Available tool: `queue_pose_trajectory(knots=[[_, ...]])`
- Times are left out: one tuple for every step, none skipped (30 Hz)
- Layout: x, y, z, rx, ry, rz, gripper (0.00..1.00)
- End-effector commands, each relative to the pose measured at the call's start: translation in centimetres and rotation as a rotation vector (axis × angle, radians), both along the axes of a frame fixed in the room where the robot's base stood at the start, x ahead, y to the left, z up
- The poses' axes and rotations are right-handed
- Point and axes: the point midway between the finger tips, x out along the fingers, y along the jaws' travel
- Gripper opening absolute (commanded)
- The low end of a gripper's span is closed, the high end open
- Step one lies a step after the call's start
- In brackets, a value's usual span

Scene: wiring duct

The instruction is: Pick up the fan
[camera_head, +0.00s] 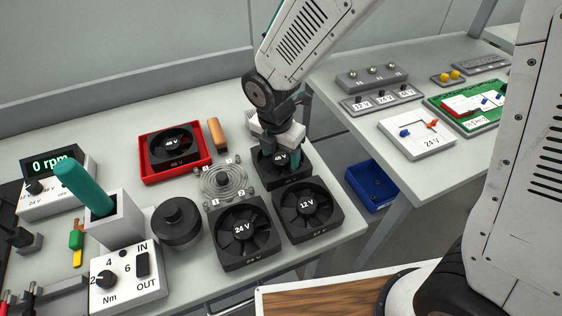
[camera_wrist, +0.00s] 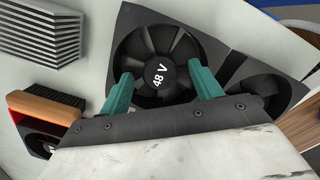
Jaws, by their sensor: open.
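Several black square fans are on the bench. The 48 V fan (camera_head: 283,177) sits at the back right and is partly hidden by my gripper (camera_head: 282,158). In the wrist view the 48 V fan (camera_wrist: 178,48) lies in front of my gripper (camera_wrist: 160,88), with the teal fingers spread over it on either side of its hub. I cannot tell whether they touch it. The 24 V fan (camera_head: 240,255) and the 12 V fan (camera_head: 319,220) stand nearer the front. Another 48 V fan (camera_head: 172,145) lies in the red tray (camera_head: 145,172).
A round metal guard (camera_head: 222,184) and a wooden-handled brush (camera_head: 217,135) are left of my gripper. A black round knob-like part (camera_head: 177,222) and a torque box (camera_head: 125,280) stand further left. A blue bin (camera_head: 371,187) sits in the gap between benches.

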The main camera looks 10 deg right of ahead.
Motion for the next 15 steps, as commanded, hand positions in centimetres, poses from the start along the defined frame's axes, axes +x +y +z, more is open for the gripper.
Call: queue_pose_trajectory(knots=[[0.03, -0.01, -0.18, 0.001, -0.001, 0.000, 0.64], [0.05, 0.00, -0.22, 0.001, -0.001, 0.000, 0.64], [0.05, 0.01, -0.22, 0.001, -0.002, 0.000, 0.64], [0.05, 0.01, -0.21, 0.001, -0.002, 0.000, 0.64], [0.06, 0.00, -0.20, 0.001, -0.002, 0.000, 0.64], [0.06, 0.00, -0.19, 0.001, -0.002, 0.000, 0.64], [0.05, 0.00, -0.19, 0.001, -0.002, 0.000, 0.64], [0.05, 0.01, -0.19, 0.001, -0.002, 0.000, 0.59], [0.04, 0.00, -0.19, 0.001, -0.002, 0.000, 0.47], [0.04, 0.00, -0.19, 0.001, -0.002, 0.000, 0.39], [0.04, 0.00, -0.18, 0.001, -0.002, 0.000, 0.31], [0.04, 0.00, -0.18, 0.001, -0.002, 0.000, 0.20], [0.05, 0.00, -0.18, 0.001, -0.002, 0.000, 0.11], [0.05, 0.00, -0.18, 0.001, -0.002, 0.000, 0.11], [0.06, 0.01, -0.16, 0.001, -0.002, 0.000, 0.11]])
